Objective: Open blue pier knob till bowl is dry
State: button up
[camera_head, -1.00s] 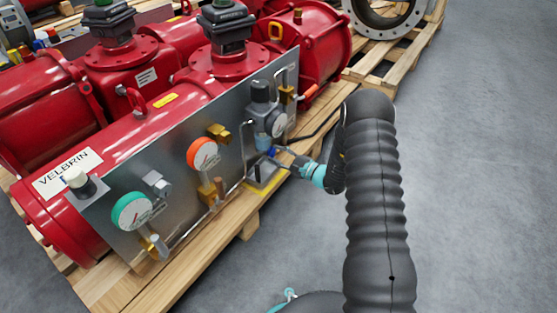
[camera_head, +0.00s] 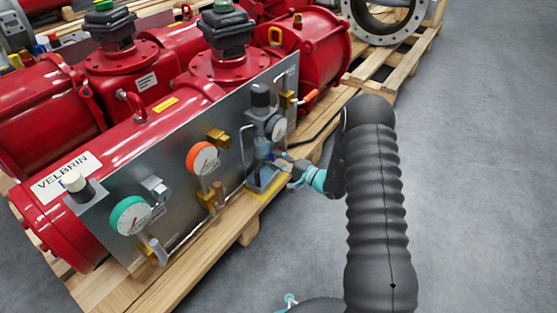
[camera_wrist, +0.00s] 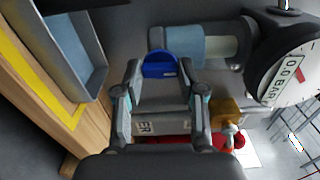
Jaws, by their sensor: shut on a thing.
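The blue knob (camera_wrist: 160,66) shows in the wrist view between the two fingers of my gripper (camera_wrist: 160,72). The fingers are shut on it from both sides. In the head view my gripper (camera_head: 290,167) reaches in from the right at the foot of the filter unit, and the knob is mostly hidden there. The clear bluish bowl (camera_wrist: 205,45) lies just beyond the knob in the wrist view. It also shows in the head view (camera_head: 263,147).
A grey tray (camera_wrist: 92,38) with a bluish inside stands on a yellow-edged spot below the bowl. A pressure gauge (camera_wrist: 290,75) sits close right in the wrist view. The metal panel (camera_head: 175,190) and red cylinders (camera_head: 130,150) stand left. Grey floor (camera_head: 480,180) is clear at right.

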jog(key=shift+a, duration=0.1)
dwell(0.3)
jog(key=o, duration=1.1)
jog(key=shift+o, duration=0.2)
jog(key=v, duration=1.2)
